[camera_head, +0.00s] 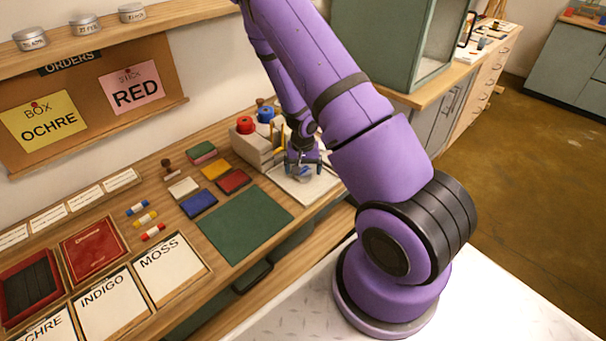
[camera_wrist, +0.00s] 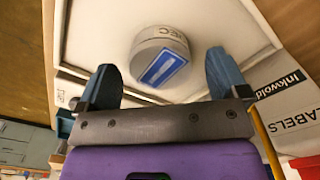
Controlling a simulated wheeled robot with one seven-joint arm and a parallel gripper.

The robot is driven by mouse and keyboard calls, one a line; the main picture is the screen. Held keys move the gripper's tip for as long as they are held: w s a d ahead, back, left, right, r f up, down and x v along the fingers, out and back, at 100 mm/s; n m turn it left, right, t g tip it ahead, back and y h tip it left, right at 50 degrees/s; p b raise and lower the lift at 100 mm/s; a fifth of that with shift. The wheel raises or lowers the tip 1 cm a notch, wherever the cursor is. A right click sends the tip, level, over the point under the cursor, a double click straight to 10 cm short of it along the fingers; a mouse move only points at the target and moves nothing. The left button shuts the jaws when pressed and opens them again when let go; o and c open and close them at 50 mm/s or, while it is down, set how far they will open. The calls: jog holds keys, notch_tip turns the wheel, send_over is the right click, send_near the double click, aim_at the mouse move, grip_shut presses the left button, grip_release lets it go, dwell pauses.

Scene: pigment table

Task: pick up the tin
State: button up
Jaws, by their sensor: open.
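I see no clear contact between fingers and tin. In the head view my gripper (camera_head: 304,165) is low over the tray (camera_head: 318,187) at the right end of the table, and it largely hides the tin.
A pale holder (camera_head: 255,148) with red and blue caps stands beside the tray. A labels box (camera_wrist: 285,105) is close to the right finger in the wrist view. Colour blocks (camera_head: 198,203) and a clear green mat (camera_head: 243,222) lie left. Several tins (camera_head: 131,12) line the shelf.

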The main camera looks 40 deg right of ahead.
jog(key=shift+f, duration=0.7)
jog(key=c, duration=1.1)
jog(key=shift+r, duration=0.2)
